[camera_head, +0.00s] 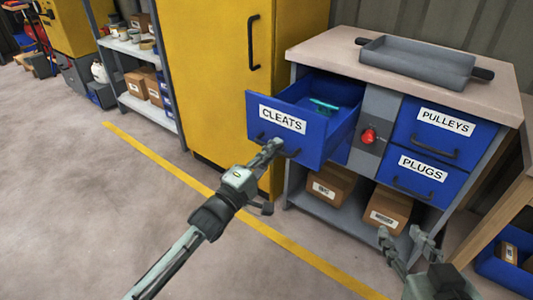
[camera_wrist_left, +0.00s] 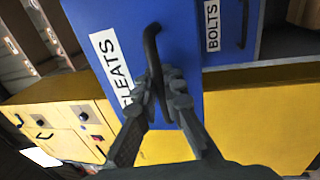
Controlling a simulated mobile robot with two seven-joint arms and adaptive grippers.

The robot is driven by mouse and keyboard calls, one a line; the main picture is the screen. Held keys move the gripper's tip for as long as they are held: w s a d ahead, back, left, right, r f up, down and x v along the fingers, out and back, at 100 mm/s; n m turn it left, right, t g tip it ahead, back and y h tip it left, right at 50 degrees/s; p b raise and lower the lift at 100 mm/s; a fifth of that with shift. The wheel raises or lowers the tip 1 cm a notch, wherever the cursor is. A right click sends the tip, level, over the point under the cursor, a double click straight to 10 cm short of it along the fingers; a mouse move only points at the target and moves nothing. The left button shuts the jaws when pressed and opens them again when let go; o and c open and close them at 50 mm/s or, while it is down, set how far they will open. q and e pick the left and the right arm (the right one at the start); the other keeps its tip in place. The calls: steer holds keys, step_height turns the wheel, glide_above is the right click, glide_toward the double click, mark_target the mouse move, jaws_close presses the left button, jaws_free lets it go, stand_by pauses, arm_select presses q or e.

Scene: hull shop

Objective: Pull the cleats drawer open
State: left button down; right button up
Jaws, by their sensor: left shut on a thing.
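The blue cleats drawer (camera_head: 300,133), with a white CLEATS label, stands well out from the workbench cabinet in the head view. A teal item (camera_head: 323,106) lies inside it. My left gripper (camera_head: 270,150) is at the dark handle on its front. In the left wrist view, the fingers (camera_wrist_left: 163,92) are shut on the dark handle (camera_wrist_left: 153,55) of the cleats drawer. My right gripper (camera_head: 408,244) is at the lower right of the head view, in front of the lower shelf, with its fingers apart and nothing between them.
PULLEYS (camera_head: 440,130) and PLUGS (camera_head: 424,176) drawers are closed. A red knob (camera_head: 369,136) sits between the drawer columns. A grey tray (camera_head: 415,62) lies on the worktop. Cardboard boxes (camera_head: 332,184) sit on the lower shelf. A yellow cabinet (camera_head: 215,75) stands left; open floor lies in front.

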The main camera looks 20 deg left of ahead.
arm_select(q)
steer(key=c, duration=1.9)
jaws_free()
steer(key=shift+s+a, duration=0.1)
steer(key=shift+s, duration=0.05)
steer(key=v, duration=1.1)
steer(key=shift+s, duration=0.4)
steer(key=shift+a, duration=0.15)
